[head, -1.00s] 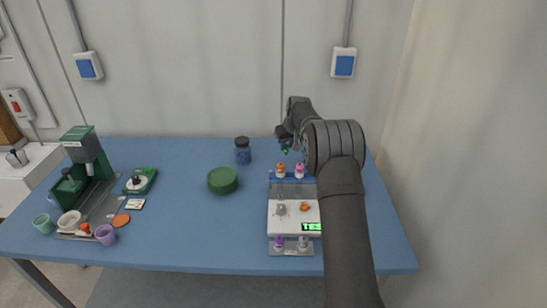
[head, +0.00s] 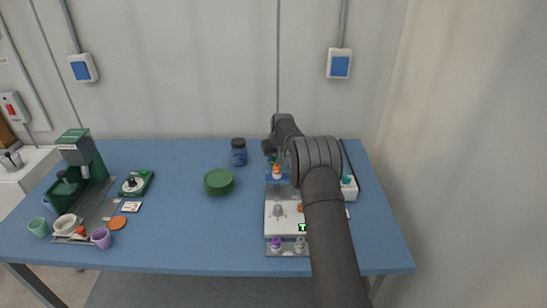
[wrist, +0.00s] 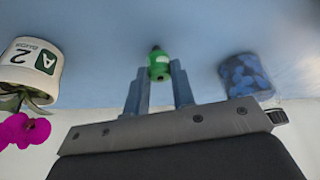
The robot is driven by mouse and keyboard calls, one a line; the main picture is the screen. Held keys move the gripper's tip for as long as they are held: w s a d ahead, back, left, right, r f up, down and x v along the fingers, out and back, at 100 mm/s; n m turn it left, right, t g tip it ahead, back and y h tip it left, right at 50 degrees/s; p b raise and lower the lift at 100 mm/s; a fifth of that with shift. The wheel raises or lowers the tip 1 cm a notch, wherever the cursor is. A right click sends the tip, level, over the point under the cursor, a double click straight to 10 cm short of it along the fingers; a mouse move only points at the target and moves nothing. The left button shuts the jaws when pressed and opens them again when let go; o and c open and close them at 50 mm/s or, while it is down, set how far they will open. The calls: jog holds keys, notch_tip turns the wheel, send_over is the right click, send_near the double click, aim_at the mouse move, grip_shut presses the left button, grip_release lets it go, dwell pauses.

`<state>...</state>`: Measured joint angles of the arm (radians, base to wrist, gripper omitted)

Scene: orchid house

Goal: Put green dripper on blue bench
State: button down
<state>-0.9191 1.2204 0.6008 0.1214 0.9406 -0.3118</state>
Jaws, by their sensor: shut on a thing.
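My gripper (wrist: 158,90) is shut on the green dripper (wrist: 159,66), a small green bottle with a pale label and a dark tip, held between the two fingers in the wrist view. In the head view my gripper (head: 271,150) is over the back of the blue bench (head: 180,225), right of the blue jar. Only a speck of green shows there beside the arm. The bench also fills the upper wrist view (wrist: 110,35). I cannot tell whether the dripper touches the bench.
A jar of blue contents (head: 238,152) and a green bowl (head: 218,182) stand left of my gripper. A white scale (head: 281,222) has an orange-capped dripper (head: 277,172) behind it and a purple one (head: 276,243) in front. A labelled white pot (wrist: 30,66) is in the wrist view.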

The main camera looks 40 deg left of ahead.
jog(key=c, duration=1.2)
grip_release()
jog(key=shift+f, duration=0.1)
jog(key=shift+d+r, duration=0.1)
jog(key=shift+r, duration=0.4)
jog(key=v, duration=1.1)
jog(key=shift+r, duration=0.15)
